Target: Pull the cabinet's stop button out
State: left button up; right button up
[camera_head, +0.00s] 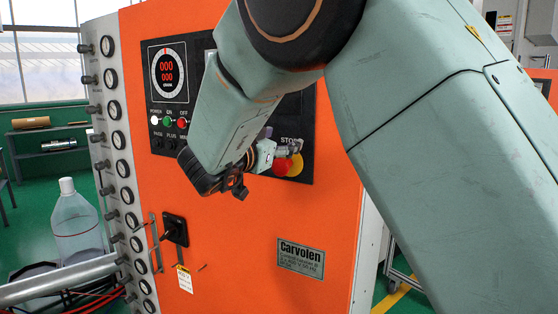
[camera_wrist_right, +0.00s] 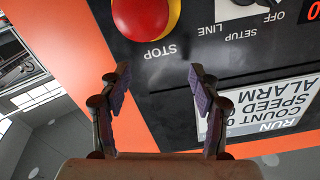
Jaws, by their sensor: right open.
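The red stop button (camera_head: 281,168) with its yellow collar (camera_head: 297,166) sits on the black control panel of the orange cabinet (camera_head: 240,235). The wrist view shows the red button (camera_wrist_right: 142,14) at the top, above the STOP label. My right gripper (camera_wrist_right: 154,74) is open and empty, its two fingers apart below the button in that picture. In the head view my right gripper (camera_head: 282,150) is close to the button, partly hidden by my arm. The button lies beyond the fingertips, not between them. My left gripper is not in view.
A selector knob (camera_wrist_right: 250,8) and a labelled plate (camera_wrist_right: 262,108) are on the panel beside the button. Gauges (camera_head: 120,168) line the cabinet's left side. A black handle (camera_head: 174,229) sticks out low on the front. A clear bottle (camera_head: 76,225) stands at left.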

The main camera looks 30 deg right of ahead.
jog(key=r, duration=0.3)
jog(key=shift+d+r, duration=0.2)
jog(key=shift+d, duration=0.05)
jog(key=shift+a+r, duration=0.15)
jog(key=shift+r, duration=0.15)
jog(key=shift+f, duration=0.1)
